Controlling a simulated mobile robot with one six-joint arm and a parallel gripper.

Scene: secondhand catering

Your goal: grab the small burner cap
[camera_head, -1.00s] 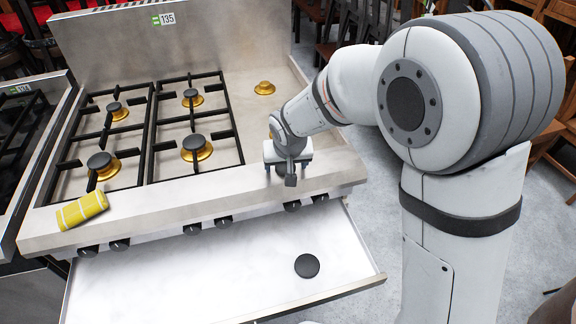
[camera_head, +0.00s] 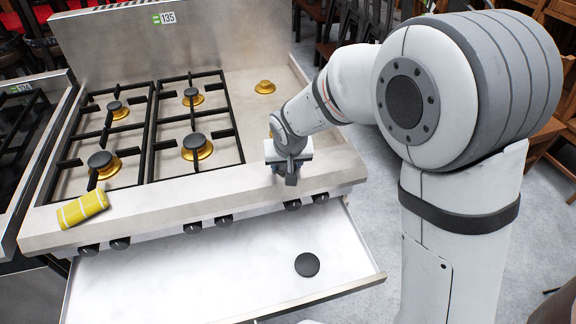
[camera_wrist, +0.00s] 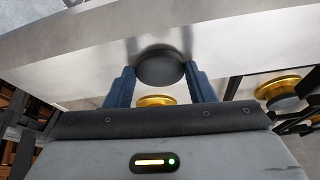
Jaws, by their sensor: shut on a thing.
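The small burner cap (camera_wrist: 160,68) is a dark round disc between the two blue fingers of my gripper (camera_head: 291,180) in the wrist view. My gripper is shut on it. Another black cap (camera_head: 307,265) lies in the open drawer. A bare brass burner (camera_head: 265,87) stands at the back right. A second brass burner (camera_wrist: 155,101) is partly hidden behind my gripper.
The drawer (camera_head: 190,285) is pulled out below the stove front. Black grates (camera_head: 152,130) with several capped burners cover the left side. A folded yellow cloth (camera_head: 82,209) lies on the front left edge. The stove's right side is mostly clear.

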